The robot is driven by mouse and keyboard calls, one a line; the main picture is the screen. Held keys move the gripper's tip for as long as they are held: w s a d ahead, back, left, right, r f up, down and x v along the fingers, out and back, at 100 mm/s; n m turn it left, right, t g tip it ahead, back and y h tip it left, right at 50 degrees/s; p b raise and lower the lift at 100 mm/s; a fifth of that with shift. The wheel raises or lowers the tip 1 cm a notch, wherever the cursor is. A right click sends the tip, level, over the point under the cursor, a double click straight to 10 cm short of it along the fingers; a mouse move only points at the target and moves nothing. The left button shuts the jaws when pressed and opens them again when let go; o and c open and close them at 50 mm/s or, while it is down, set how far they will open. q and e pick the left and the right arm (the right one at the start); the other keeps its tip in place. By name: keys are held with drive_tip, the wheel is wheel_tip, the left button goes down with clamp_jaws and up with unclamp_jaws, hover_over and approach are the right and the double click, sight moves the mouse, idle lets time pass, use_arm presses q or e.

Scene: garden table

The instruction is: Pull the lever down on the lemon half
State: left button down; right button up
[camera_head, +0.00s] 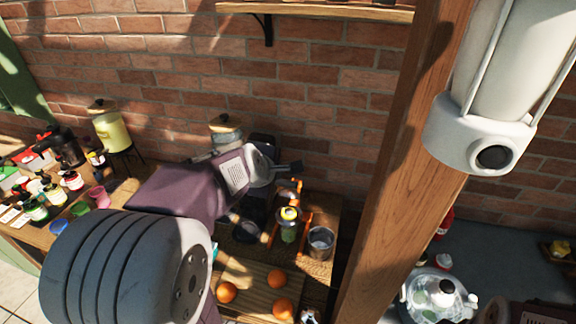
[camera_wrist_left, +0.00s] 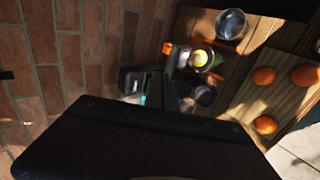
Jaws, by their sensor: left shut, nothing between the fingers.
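The yellow lemon half (camera_head: 290,213) sits on a small upright holder between orange bars (camera_head: 305,232), right of the middle of the table in the head view. I cannot tell which part is the lever; a dark upright device (camera_head: 252,212) stands just left of the lemon, partly hidden by my arm. My left gripper (camera_head: 291,167) is shut and empty, above and behind the lemon half, apart from it. In the wrist view its fingers (camera_wrist_left: 160,92) lie in dark shadow.
A metal cup (camera_head: 320,240) stands right of the lemon. Several oranges (camera_head: 280,308) lie on a wooden board (camera_head: 250,272) in front. A yellow dispenser (camera_head: 109,130) and many bottles crowd the left. A brick wall stands close behind, and a wooden post (camera_head: 405,150) on the right.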

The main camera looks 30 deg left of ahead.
use_arm(q)
drive_tip(key=w+f, duration=0.1)
drive_tip(key=w, duration=0.2)
drive_tip(key=w+a+f, duration=0.1)
drive_tip(key=w+f, duration=0.2)
drive_tip(key=w, duration=0.2)
drive_tip(key=shift+w+a+f, duration=0.15)
drive_tip(key=shift+w+a, duration=0.05)
drive_tip(key=shift+w, duration=0.15)
drive_tip(key=shift+w+a, duration=0.25)
drive_tip(key=shift+w, duration=0.1)
drive_tip(key=shift+s+d, duration=0.2)
drive_tip(key=shift+d, duration=0.2)
use_arm(e)
drive_tip(key=shift+s+d+f, duration=0.2)
drive_tip(key=shift+s+d, duration=0.1)
drive_tip(key=shift+d, duration=0.15)
use_arm(q)
drive_tip(key=shift+w+a, duration=0.15)
drive_tip(key=shift+a, duration=0.1)
use_arm(e)
drive_tip(key=shift+w+a, duration=0.1)
drive_tip(key=shift+a, duration=0.05)
use_arm(q)
drive_tip(key=shift+d, duration=0.15)
